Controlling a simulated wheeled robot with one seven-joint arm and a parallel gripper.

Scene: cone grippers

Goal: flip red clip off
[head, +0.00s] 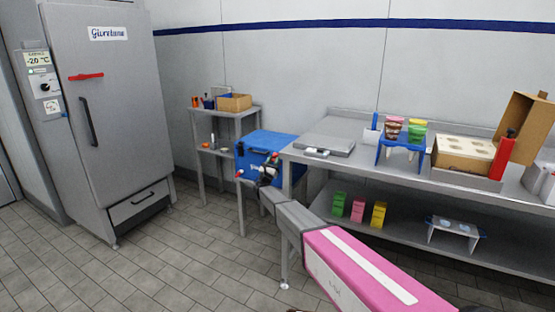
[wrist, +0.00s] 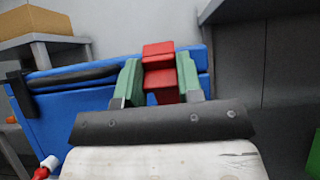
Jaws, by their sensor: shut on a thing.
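The blue cooler box (head: 262,143) stands beside the steel table, its lid down. My gripper (head: 268,174) is at its front, with my arm reaching in from the lower right. In the wrist view the red clip (wrist: 159,52) sits at the upper front edge of the cooler (wrist: 90,105). The two green fingers of my gripper (wrist: 159,80) are on either side of the clip, shut on it. The lower part of the clip is partly hidden by my gripper. In the head view my gripper covers most of the clip.
A small red-and-white part (wrist: 45,168) shows low on the cooler's left front. A steel side shelf (head: 228,110) with a cardboard box (head: 235,102) is behind to the left. The steel table (head: 300,150) stands close on the right. The tiled floor (head: 190,250) in front is clear.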

